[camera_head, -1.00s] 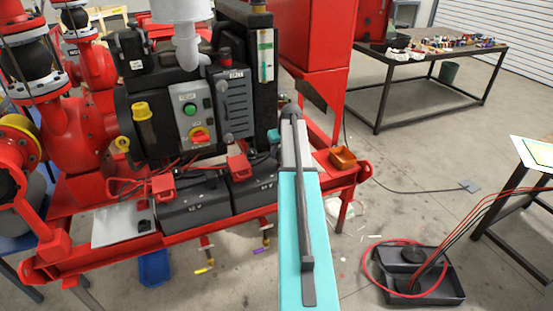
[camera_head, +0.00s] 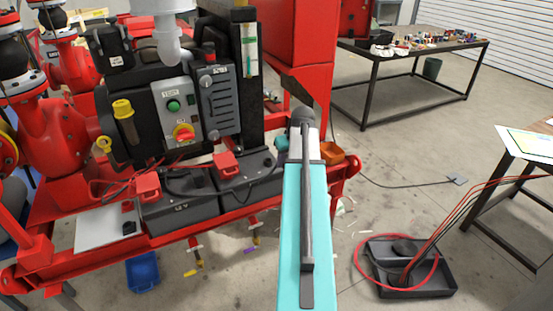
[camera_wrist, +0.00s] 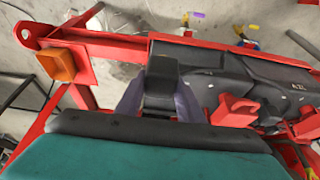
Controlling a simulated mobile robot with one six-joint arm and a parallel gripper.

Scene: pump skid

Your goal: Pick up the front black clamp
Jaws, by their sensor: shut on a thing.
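In the wrist view, a black clamp (camera_wrist: 161,72) stands between the grey-purple fingers of my gripper (camera_wrist: 158,100). The fingers are shut on it, one on each side. Its lower part is hidden by the dark edge of my wrist. In the head view, my turquoise arm hides the gripper and the held clamp. Red clamps sit on the black batteries; one shows in the head view (camera_head: 227,163), and a red clamp also shows right of my gripper in the wrist view (camera_wrist: 234,110).
The batteries (camera_head: 182,207) rest on the red skid frame (camera_head: 180,234). A control box (camera_head: 178,110) stands behind them. An orange box (camera_head: 331,153) is by the frame's right end. A black tray with red cable (camera_head: 415,285) lies on the floor at right. A workbench (camera_head: 400,50) stands behind.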

